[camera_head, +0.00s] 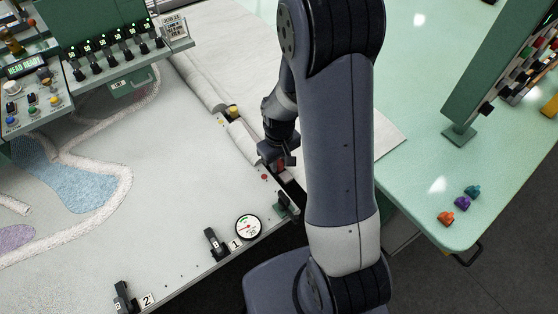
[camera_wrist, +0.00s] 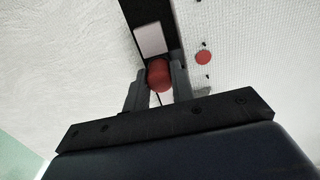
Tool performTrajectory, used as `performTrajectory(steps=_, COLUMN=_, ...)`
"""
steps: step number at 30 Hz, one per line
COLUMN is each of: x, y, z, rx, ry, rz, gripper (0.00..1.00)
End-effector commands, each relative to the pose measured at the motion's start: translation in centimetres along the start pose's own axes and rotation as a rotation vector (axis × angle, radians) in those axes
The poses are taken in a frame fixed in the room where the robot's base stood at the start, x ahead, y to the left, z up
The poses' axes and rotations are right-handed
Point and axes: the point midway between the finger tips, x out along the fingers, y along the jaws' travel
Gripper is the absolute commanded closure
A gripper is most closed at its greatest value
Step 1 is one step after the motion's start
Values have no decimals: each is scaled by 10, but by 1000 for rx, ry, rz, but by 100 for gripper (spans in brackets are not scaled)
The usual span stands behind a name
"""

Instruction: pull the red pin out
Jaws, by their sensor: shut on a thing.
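The red pin (camera_wrist: 158,75) has a rounded head and sits between the two fingers of my gripper (camera_wrist: 157,84) in the wrist view. The fingers are shut on it from both sides. The pin is at the dark strip along the edge of the white cloth. In the head view my gripper (camera_head: 279,162) is at the cloth frame's right edge, and a little of the red pin (camera_head: 280,166) shows under it. The lower part of the pin is hidden, so I cannot tell how deep it sits.
A red dot (camera_wrist: 203,57) marks the cloth beside the pin. A yellow piece (camera_head: 233,111) sits farther along the edge. A round gauge (camera_head: 248,227) and black clamps (camera_head: 216,243) line the front edge. Small coloured pieces (camera_head: 447,217) lie on the green table (camera_head: 425,120) at right.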

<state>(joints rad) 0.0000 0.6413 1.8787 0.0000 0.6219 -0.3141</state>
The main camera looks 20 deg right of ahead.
Motion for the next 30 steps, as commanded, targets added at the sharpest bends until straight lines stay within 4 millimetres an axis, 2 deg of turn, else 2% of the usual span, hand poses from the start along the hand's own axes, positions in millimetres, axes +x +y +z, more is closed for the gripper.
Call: performTrajectory(steps=30, x=-31, y=0, z=0, rx=0, ry=1, rz=0, gripper=100)
